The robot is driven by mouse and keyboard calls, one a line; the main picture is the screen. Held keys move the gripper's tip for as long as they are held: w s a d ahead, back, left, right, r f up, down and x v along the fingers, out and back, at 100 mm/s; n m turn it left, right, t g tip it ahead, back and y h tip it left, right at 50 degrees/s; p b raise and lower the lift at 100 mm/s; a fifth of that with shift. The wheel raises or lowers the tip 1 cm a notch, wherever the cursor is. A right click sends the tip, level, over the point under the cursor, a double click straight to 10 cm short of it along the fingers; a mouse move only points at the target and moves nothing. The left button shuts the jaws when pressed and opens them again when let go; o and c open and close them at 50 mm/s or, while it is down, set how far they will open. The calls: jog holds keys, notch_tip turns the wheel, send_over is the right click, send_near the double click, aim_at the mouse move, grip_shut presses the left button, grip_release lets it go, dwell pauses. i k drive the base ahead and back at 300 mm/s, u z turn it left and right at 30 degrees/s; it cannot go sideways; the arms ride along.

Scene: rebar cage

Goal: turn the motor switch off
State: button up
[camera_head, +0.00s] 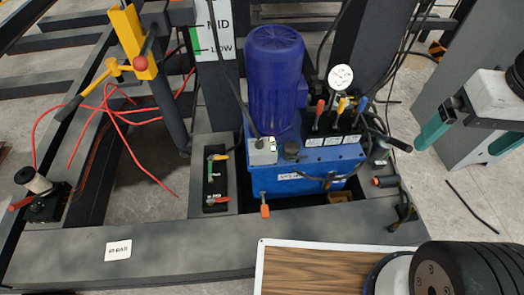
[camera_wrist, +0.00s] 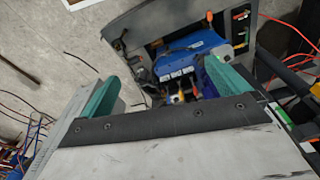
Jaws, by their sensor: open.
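The blue hydraulic unit (camera_head: 310,185) with its upright blue motor (camera_head: 274,75) stands in the frame left of my gripper. A small grey box (camera_head: 262,150), which looks like the motor switch, sits on the unit's front left below the motor; its setting is too small to read. My gripper (camera_head: 470,137) is open and empty, in the air to the right of the unit, well apart from it. In the wrist view the teal fingers of my gripper (camera_wrist: 165,88) are wide apart, with the blue unit (camera_wrist: 190,55) beyond them. I cannot make out the switch clearly there.
A pressure gauge (camera_head: 340,78) and red, yellow and blue levers (camera_head: 341,106) rise beside the motor. A valve panel (camera_head: 216,180) stands left of the unit. Red hoses (camera_head: 118,115) hang at the left. A wooden board (camera_head: 310,272) lies in front.

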aim_at(260, 145)
jog(key=u, duration=0.75)
